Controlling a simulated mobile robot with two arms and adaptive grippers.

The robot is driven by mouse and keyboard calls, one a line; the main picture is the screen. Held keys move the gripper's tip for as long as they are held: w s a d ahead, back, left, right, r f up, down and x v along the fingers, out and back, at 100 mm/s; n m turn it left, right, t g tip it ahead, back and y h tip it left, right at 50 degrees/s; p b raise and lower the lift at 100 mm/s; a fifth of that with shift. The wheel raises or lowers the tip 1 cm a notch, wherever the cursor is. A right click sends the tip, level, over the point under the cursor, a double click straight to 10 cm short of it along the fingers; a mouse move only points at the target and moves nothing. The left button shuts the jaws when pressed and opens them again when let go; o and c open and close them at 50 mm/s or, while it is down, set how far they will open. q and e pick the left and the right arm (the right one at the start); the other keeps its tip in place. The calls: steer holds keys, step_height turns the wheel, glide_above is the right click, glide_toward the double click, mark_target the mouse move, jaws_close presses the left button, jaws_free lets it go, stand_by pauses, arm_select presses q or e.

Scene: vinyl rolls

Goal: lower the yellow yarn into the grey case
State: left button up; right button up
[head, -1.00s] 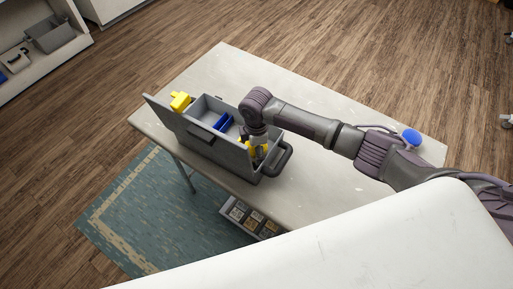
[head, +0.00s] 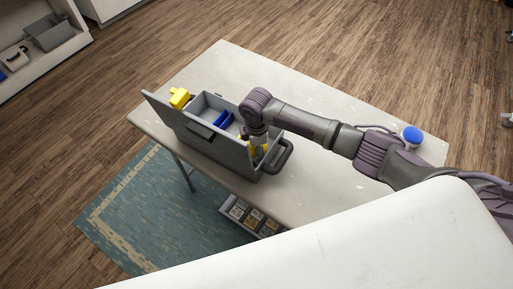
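The grey case (head: 225,151) stands open on the table, its lid side toward the left. My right gripper (head: 258,150) reaches down into the right end of the case, by the handle. Yellow (head: 264,149) shows right at its fingers, probably the yellow yarn; it is too small to tell whether the fingers are closed on it or whether it touches the case floor. The case wall and my arm hide part of the gripper. My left gripper is not in view.
A blue piece (head: 222,119) lies inside the case, left of my gripper. A blocky yellow object (head: 180,97) is at the case's far left end. A blue round object (head: 412,134) is at the table's right. The pale table (head: 230,65) is clear behind the case.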

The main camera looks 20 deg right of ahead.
steer(key=shift+f+b, duration=0.5)
steer(key=shift+f, duration=0.4)
stand_by(0.4)
